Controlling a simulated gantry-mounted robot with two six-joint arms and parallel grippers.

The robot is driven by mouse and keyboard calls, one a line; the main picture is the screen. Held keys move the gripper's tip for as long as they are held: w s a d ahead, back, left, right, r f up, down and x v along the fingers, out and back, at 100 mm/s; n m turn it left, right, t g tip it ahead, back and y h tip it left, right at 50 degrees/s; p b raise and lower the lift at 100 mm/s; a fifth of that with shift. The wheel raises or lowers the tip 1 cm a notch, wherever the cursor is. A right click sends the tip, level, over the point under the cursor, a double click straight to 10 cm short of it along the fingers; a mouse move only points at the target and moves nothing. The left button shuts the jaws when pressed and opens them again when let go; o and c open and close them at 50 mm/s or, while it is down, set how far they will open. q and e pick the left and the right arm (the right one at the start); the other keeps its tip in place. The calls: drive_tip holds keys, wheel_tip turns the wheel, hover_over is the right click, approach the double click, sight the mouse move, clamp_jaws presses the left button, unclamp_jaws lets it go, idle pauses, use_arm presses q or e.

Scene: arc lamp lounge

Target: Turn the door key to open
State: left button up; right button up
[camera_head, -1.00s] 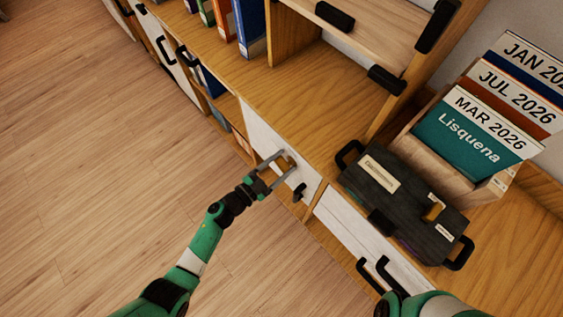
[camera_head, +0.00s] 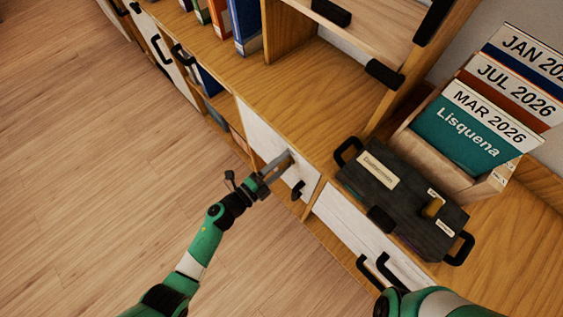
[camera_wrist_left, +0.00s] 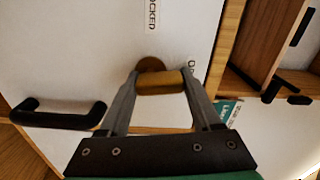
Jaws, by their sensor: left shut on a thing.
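The brass door key (camera_wrist_left: 158,82) sits at a round brass lock plate (camera_wrist_left: 150,64) on a white cabinet door (camera_head: 262,138). My left gripper (camera_head: 286,158) reaches the door front from the left. In the left wrist view its two fingers (camera_wrist_left: 160,84) stand on either side of the key bow and are shut on it. In the head view the fingers overlap and hide the key. The word "LOCKED" (camera_wrist_left: 152,12) is printed above the lock plate; another label right of the key is partly hidden by a finger. The door has a black handle (camera_head: 297,190) and looks closed.
A dark case (camera_head: 400,200) and a wooden box of calendar files (camera_head: 465,130) stand on the cabinet top. A white drawer front (camera_head: 355,232) with a black handle is right of the door. Open floor (camera_head: 100,160) lies left.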

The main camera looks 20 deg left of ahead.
use_arm(q)
drive_tip(key=shift+d+m, duration=0.1)
drive_tip(key=shift+m, duration=0.7)
drive_tip(key=o, duration=1.4)
drive_tip(key=shift+s, duration=0.1)
